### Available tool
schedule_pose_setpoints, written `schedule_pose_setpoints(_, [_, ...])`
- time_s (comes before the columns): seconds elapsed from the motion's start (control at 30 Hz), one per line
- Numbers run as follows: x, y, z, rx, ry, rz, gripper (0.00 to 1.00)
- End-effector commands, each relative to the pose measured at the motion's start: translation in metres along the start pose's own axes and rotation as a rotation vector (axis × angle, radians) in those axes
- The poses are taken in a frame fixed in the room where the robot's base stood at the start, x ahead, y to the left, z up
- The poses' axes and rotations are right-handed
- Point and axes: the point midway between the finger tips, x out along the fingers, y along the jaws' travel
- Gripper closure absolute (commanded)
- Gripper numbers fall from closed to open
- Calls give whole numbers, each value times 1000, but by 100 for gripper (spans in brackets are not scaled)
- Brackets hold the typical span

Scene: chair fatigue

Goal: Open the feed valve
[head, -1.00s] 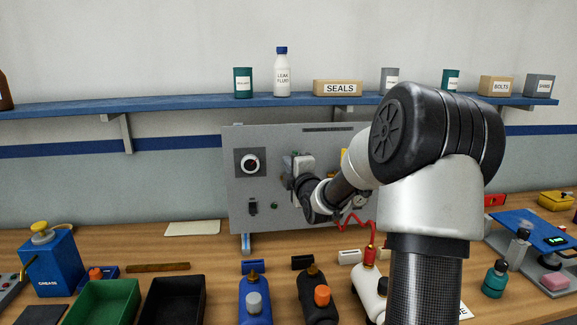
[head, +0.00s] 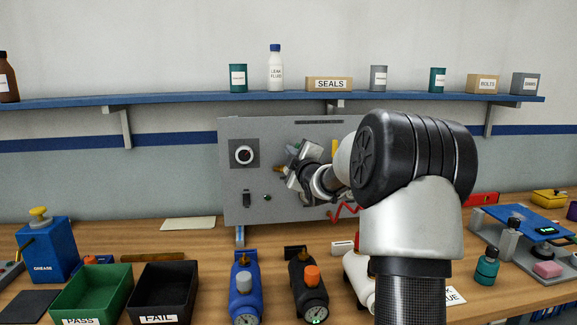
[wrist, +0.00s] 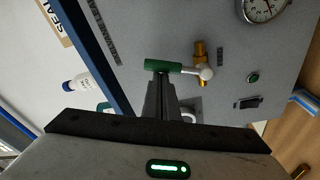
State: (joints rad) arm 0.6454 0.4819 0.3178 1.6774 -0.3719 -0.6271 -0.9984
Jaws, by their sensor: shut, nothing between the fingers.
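The feed valve is on the grey panel (head: 232,199). In the wrist view it has a brass body (wrist: 200,49), a pale hub (wrist: 205,72) and a green lever handle (wrist: 163,66). The handle points towards the shelf, across the line of the brass body. My gripper (wrist: 161,80) is shut and empty, its fingertips right at the handle's side near its free end. I cannot tell whether they touch it. In the head view my gripper (head: 302,158) is in front of the panel and hides most of the valve; some brass (head: 280,169) shows at its left.
A blue shelf (head: 190,101) with bottles and boxes runs above.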

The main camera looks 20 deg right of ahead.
Motion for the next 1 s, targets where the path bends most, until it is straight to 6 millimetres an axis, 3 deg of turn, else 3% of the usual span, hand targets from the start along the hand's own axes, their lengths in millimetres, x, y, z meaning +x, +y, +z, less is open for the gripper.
schedule_pose_setpoints(1.0, [-8,-14,63,938,1,131,100])
